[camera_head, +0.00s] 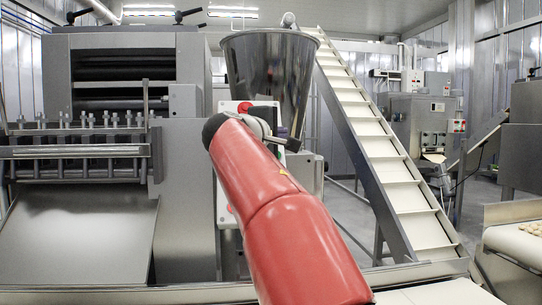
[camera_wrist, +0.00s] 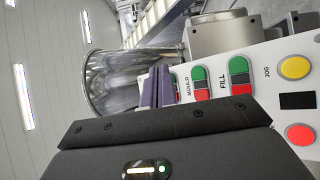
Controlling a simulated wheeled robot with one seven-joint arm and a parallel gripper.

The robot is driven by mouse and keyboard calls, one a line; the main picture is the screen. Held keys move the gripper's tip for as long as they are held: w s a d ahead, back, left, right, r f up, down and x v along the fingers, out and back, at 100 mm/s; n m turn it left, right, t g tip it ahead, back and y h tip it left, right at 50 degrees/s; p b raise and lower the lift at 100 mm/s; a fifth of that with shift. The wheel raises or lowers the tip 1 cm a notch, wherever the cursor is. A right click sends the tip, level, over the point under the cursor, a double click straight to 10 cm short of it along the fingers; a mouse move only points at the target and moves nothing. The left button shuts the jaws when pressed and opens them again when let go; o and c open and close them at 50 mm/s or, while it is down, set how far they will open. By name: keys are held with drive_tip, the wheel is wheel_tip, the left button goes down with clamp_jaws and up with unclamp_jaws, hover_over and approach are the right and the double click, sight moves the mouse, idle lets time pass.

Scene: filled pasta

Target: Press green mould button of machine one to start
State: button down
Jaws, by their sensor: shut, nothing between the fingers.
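The white control panel shows in the wrist view (camera_wrist: 262,92) as a tilted strip at the right. The green mould button (camera_wrist: 198,74) sits on it above a red one (camera_wrist: 201,93), next to the label MOULD. My gripper (camera_wrist: 160,82) is shut and empty, its fingers just left of the mould button and label. I cannot tell how far its tips stand from the panel, and no touch on the button shows. In the head view, my red arm reaches up to the panel and hides most of it; a red button (camera_head: 244,107) shows at its top.
A green and red fill pair (camera_wrist: 239,75), a yellow jog button (camera_wrist: 295,68) and a round red button (camera_wrist: 301,134) share the panel. A steel hopper (camera_head: 268,72) stands behind it, the grey roller machine (camera_head: 183,200) left, a sloping conveyor (camera_head: 385,145) right.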

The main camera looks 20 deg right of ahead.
drive_tip(key=shift+f, duration=0.1)
drive_tip(key=shift+w+d+f, duration=0.35)
drive_tip(key=shift+w+f, duration=0.4)
drive_tip(key=shift+w, duration=0.45)
drive_tip(key=shift+w+d+f, duration=0.4)
drive_tip(key=shift+w+f, duration=0.4)
drive_tip(key=shift+w, duration=0.4)
drive_tip(key=shift+w+d+f, duration=0.35)
drive_tip(key=shift+w+f, duration=0.4)
drive_tip(key=shift+w, duration=0.45)
drive_tip(key=shift+w+f, duration=0.1)
drive_tip(key=shift+w, duration=0.05)
drive_tip(key=shift+w+d+f, duration=0.1)
drive_tip(key=shift+w, duration=0.05)
drive_tip(key=shift+w+f+p, duration=0.25)
drive_tip(key=shift+w+p, duration=0.05)
drive_tip(key=shift+w, duration=0.05)
idle(0.4)
drive_tip(key=shift+s+r, duration=0.45)
drive_tip(key=shift+s, duration=0.2)
